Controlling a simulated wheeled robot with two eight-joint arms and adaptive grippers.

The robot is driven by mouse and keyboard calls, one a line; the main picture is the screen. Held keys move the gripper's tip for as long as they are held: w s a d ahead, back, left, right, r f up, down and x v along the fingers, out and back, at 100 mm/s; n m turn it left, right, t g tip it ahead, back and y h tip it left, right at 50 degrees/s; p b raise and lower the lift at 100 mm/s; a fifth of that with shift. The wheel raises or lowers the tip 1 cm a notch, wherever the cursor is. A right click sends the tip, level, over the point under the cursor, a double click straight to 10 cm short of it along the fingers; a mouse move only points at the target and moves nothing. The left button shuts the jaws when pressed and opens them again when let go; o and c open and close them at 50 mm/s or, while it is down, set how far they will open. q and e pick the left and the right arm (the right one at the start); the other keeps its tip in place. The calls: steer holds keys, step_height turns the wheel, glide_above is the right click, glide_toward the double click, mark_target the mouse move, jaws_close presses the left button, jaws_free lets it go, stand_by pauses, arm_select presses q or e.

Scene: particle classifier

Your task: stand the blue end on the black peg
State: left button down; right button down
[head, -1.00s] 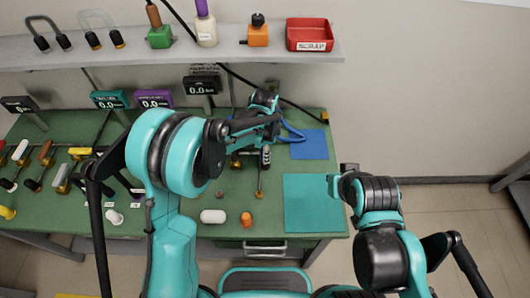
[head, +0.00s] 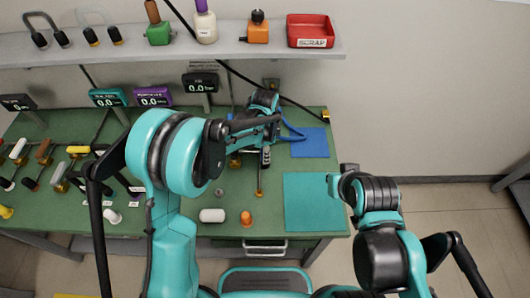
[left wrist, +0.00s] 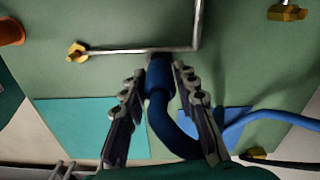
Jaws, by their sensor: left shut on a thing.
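The blue end (left wrist: 160,78) is a dark blue sleeve with a thick blue cable (left wrist: 250,116) bending away from it. My left gripper (left wrist: 160,85) is around it, one finger on each side, in the left wrist view. The sleeve's tip is by a bent metal rod (left wrist: 125,51); I cannot tell whether they touch. In the head view my left gripper (head: 268,118) is over the back of the green bench, and the arm hides most of the blue end. I cannot make out the black peg for certain. My right gripper (head: 335,184) is by the teal mat; its fingers are unclear.
A teal mat (head: 312,205) and a blue mat (head: 312,146) lie on the right of the green bench (head: 150,205). A white piece (head: 212,215) and an orange piece (head: 246,218) are near the front edge. A shelf with a red scrap tray (head: 312,22) runs behind.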

arm_select(q)
steer(key=shift+f+b, duration=0.85)
steer(key=shift+f, duration=0.3)
steer(key=c, duration=1.1)
jaws_free()
step_height(320, 180, up, 12)
steer(key=shift+r, duration=0.1)
